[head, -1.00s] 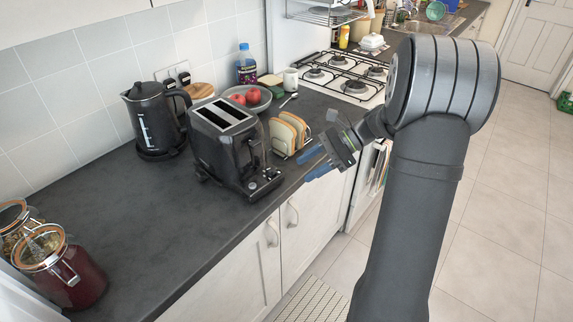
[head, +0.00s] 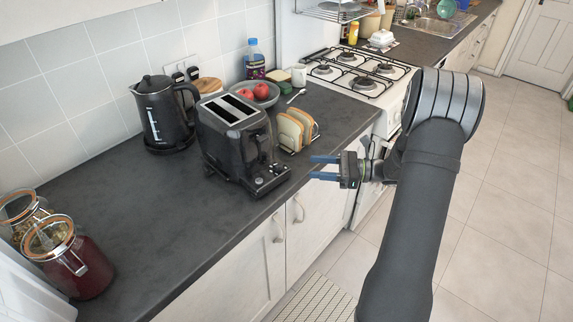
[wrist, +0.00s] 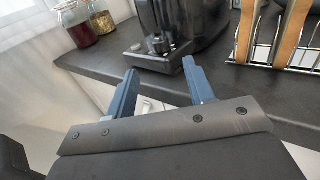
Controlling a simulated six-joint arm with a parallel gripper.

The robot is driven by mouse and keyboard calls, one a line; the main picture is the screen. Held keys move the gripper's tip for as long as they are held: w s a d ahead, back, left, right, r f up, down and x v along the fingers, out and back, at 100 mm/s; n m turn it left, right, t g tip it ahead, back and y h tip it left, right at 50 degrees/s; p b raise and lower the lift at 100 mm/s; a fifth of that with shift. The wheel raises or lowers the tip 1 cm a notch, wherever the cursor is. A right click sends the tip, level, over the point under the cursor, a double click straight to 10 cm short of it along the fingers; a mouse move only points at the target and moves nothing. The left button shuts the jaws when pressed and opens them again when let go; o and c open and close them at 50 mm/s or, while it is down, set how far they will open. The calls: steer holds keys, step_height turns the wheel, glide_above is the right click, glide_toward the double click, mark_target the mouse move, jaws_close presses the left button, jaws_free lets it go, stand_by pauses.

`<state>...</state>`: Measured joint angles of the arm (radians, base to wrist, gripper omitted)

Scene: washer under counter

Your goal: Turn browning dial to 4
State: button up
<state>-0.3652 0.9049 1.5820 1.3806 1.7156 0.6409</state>
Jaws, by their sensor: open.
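The black toaster (head: 232,140) stands on the dark counter near its front edge, with two empty-looking slots on top. Its control panel (head: 268,180) is low on the side facing the counter's edge, and a dial (head: 259,182) shows there. In the wrist view the panel and a round dial (wrist: 159,43) are beyond the fingertips; the dial's marks are too small to read. My gripper (head: 312,168) is open and empty, its blue fingers pointing left to the toaster, right of the panel and apart from it. The fingers also show in the wrist view (wrist: 160,80).
A toast rack (head: 298,130) with bread slices stands right of the toaster. A black kettle (head: 163,112) and a bowl of red fruit (head: 254,95) stand behind. Glass jars (head: 68,256) stand at left. The counter's left middle is clear. Cupboard fronts (head: 302,212) drop below the edge.

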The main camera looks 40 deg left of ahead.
mark_target(280, 167)
steer(key=x, duration=0.9)
steer(key=shift+s+a, duration=0.1)
steer(key=shift+a, duration=0.1)
steer(key=c, duration=1)
steer(key=shift+t, duration=0.3)
steer(key=m+t+y, duration=0.2)
steer(key=t, duration=0.1)
steer(key=shift+s+d+m, duration=0.2)
steer(key=shift+s+m, duration=0.15)
steer(key=shift+m, duration=0.05)
steer(key=m+t, duration=0.1)
steer(key=t, duration=0.1)
steer(key=m+t, duration=0.1)
steer(key=t, duration=0.1)
steer(key=m+t+y, duration=0.1)
steer(key=shift+s+f+m+t, duration=0.1)
steer(key=shift+s+m+t, duration=0.2)
steer(key=shift+s+t, duration=0.1)
steer(key=shift+s+m+t, duration=0.2)
steer(key=shift+m+t, duration=0.75)
steer(key=shift+t, duration=0.55)
steer(key=shift+s+m+t, duration=0.15)
steer(key=shift+m+t, duration=0.8)
steer(key=shift+t, duration=0.55)
steer(key=shift+m+t+h, duration=0.3)
steer(key=shift+t+h, duration=0.1)
